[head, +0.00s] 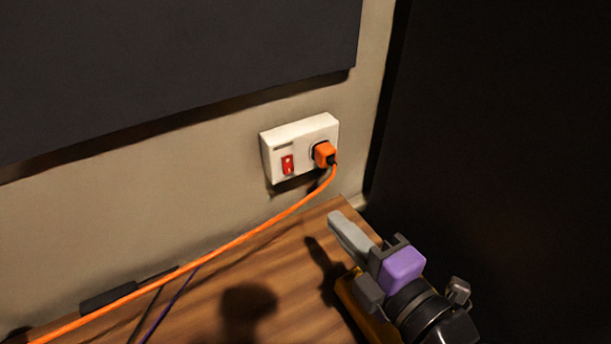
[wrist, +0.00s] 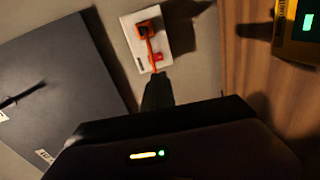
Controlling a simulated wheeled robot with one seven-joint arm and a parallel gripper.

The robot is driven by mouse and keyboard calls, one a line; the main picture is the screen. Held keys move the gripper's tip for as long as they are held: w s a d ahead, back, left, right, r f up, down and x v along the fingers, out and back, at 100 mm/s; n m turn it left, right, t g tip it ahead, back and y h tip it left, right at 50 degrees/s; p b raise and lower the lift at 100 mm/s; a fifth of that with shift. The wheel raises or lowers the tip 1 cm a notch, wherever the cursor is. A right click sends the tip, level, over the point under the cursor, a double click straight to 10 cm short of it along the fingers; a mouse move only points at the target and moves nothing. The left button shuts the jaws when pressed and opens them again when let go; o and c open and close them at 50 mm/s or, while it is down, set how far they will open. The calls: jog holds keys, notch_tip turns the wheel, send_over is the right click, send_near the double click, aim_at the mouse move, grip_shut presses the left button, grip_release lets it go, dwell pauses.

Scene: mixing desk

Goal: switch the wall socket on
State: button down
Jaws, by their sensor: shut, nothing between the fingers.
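The white wall socket (head: 301,134) is fixed on the beige wall above the wooden desk. Its red rocker switch (head: 287,165) is on the left half. An orange plug (head: 324,154) sits in the outlet on the right half, with an orange cable running down to the left. My gripper (head: 336,218) is shut and empty, below and to the right of the socket, apart from it in the head view. In the wrist view the socket (wrist: 175,34) is at the top centre, and the dark fingertips (wrist: 158,80) point toward its red switch (wrist: 157,57).
The wooden desk (head: 215,295) lies below the socket, with thin cables and a dark item (head: 108,298) at its left. A dark panel (head: 180,60) hangs on the wall above. A black surface (head: 500,130) stands at the right. A yellow device (wrist: 297,38) shows in the wrist view.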

jog(key=shift+n, duration=0.3)
jog(key=shift+w, duration=0.1)
jog(key=p, duration=0.3)
send_near(289, 172)
jog(key=x, duration=0.5)
jog(key=shift+w+r, duration=0.1)
jog(key=shift+r, duration=0.1)
jog(key=shift+x, duration=0.9)
jog(key=shift+f, duration=0.15)
jog(key=shift+f, duration=0.1)
